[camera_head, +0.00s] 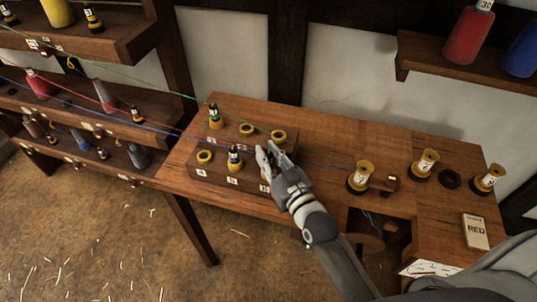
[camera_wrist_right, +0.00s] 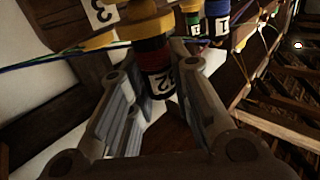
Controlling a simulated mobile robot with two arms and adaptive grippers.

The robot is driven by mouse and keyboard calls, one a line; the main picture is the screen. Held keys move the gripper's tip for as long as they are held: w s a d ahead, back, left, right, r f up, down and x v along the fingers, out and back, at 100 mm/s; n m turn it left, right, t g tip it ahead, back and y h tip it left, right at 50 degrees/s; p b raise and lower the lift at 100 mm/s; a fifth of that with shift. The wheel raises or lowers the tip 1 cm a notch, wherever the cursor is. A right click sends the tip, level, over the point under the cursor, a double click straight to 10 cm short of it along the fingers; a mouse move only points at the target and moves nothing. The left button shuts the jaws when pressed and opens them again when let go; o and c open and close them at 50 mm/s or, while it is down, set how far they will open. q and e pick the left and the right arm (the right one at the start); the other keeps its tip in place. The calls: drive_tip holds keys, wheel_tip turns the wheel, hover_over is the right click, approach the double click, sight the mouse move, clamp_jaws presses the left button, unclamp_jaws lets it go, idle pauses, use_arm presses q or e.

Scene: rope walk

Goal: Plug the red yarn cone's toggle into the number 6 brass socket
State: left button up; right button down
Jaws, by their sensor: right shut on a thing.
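The wooden socket block (camera_head: 222,178) stands on the bench with two rows of brass sockets. My right gripper (camera_head: 268,151) is over its right end, in front of the back right socket (camera_head: 279,135). The front right socket (camera_head: 264,175) is mostly hidden by the gripper; I cannot read its number. In the right wrist view, the fingers are shut on a black toggle with a red band and a white number tag (camera_wrist_right: 157,80). A brass ring (camera_wrist_right: 146,27) shows at the toggle's end; I cannot tell how they join. My left gripper is not in view.
Two toggles (camera_head: 215,117) (camera_head: 235,157) stand in other sockets of the block. Coloured yarns cross to the left rack, which holds a red cone (camera_head: 38,85). Yellow bobbins (camera_head: 361,177) and a RED card (camera_head: 476,231) are on the right of the bench.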

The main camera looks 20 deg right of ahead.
drive_tip(key=shift+f+b, duration=0.35)
drive_tip(key=shift+f, duration=0.3)
drive_tip(key=c, duration=1.6)
unclamp_jaws()
drive_tip(key=shift+r, duration=0.1)
drive_tip(key=shift+s, duration=0.1)
drive_tip(key=shift+s+d+p, duration=0.15)
drive_tip(key=shift+s+p, duration=0.15)
drive_tip(key=shift+s, duration=0.35)
drive_tip(key=shift+s+d+p, duration=0.15)
drive_tip(key=shift+s+p, duration=0.1)
drive_tip(key=shift+s, duration=0.35)
drive_tip(key=s+d+p, duration=0.1)
drive_tip(key=s+p, duration=0.1)
drive_tip(key=s, duration=0.6)
drive_tip(key=shift+d, duration=0.25)
